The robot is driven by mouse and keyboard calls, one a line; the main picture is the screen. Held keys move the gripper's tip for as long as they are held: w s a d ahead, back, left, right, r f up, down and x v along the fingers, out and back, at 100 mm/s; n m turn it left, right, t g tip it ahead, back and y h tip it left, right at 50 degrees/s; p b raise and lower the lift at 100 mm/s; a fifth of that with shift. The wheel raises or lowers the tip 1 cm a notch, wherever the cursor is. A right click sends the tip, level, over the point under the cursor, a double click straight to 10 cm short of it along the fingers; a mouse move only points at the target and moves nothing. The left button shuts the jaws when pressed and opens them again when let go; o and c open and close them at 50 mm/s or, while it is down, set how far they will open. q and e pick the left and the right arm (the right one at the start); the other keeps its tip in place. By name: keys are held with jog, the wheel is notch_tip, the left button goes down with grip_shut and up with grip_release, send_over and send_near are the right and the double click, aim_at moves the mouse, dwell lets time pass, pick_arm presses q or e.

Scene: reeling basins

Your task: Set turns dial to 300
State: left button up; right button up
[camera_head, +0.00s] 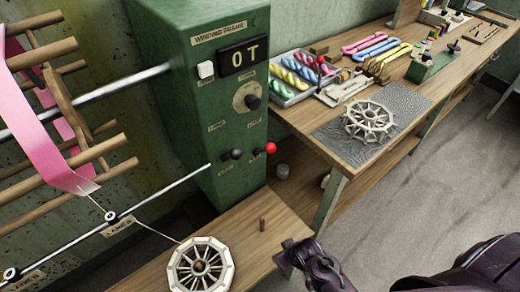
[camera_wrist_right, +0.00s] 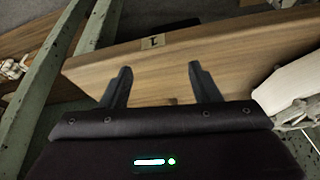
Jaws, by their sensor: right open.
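The green winding frame box (camera_head: 215,120) stands left of centre in the head view. Its display (camera_head: 244,55) reads "0 T". The dial below it is a beige round plate (camera_head: 241,93) with a dark knob (camera_head: 253,102); its scale marks are too small to read. My right gripper (camera_head: 284,262) is low in the head view, below and right of the dial and well apart from it. In the right wrist view its two fingers (camera_wrist_right: 157,88) are apart with nothing between them. My left gripper is out of view.
Below the dial are a black-knobbed lever (camera_head: 236,154) and a red-knobbed lever (camera_head: 270,148). A white switch (camera_head: 205,69) sits beside the display. A spoked wheel (camera_head: 201,266) lies on the lower bench. The right bench (camera_head: 300,118) holds skeins and another wheel (camera_head: 369,121).

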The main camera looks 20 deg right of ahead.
jog(key=w+r+t+y, duration=0.1)
jog(key=w+r+t, duration=0.2)
jog(key=w+r, duration=0.6)
jog(key=n+t+y, duration=0.2)
jog(key=t+y, duration=0.2)
jog(key=t, duration=0.6)
send_near(256, 106)
jog(key=w, duration=0.3)
jog(key=x, duration=0.1)
jog(key=p+x, duration=0.1)
jog(key=x, duration=0.1)
jog(key=a+x, duration=0.1)
jog(key=x, duration=0.1)
jog(key=shift+r+p, duration=0.3)
jog(key=shift+p, duration=0.05)
jog(key=shift+w+a+f, duration=0.15)
jog(key=shift+w+a, duration=0.1)
jog(key=shift+w, duration=0.35)
jog(key=c, duration=1)
